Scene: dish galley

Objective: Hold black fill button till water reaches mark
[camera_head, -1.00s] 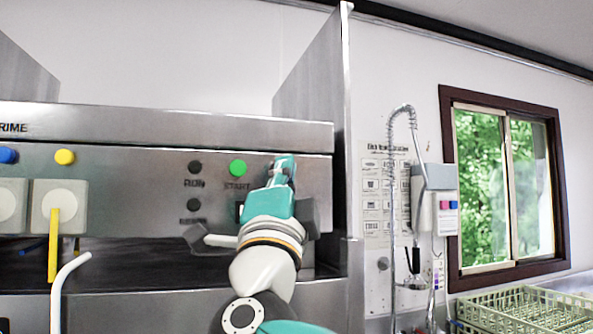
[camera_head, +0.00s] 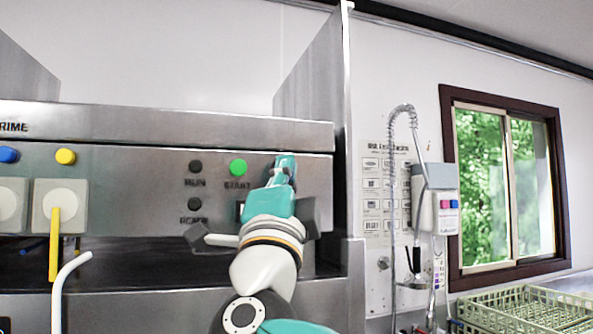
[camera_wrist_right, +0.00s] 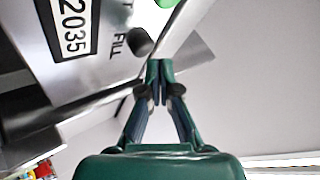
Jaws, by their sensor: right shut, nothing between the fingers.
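The black fill button (camera_wrist_right: 140,42) shows in the right wrist view beside the word FILL on the steel panel. In the head view my right arm hides it. My right gripper (camera_wrist_right: 160,66) is shut and empty, its fingertips a little below and right of the button in the wrist view. I cannot tell whether they touch the panel or the button. In the head view the right gripper (camera_head: 284,168) points up at the panel's right part. A display (camera_wrist_right: 68,25) reads 2035. No water or level mark is visible. My left gripper is out of view.
A green START button (camera_head: 238,168) and two dark buttons, RUN (camera_head: 195,167) and one below (camera_head: 195,204), sit left of the right gripper. A steel side wall (camera_head: 344,140) stands to its right. A dish rack (camera_head: 525,310) is at lower right.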

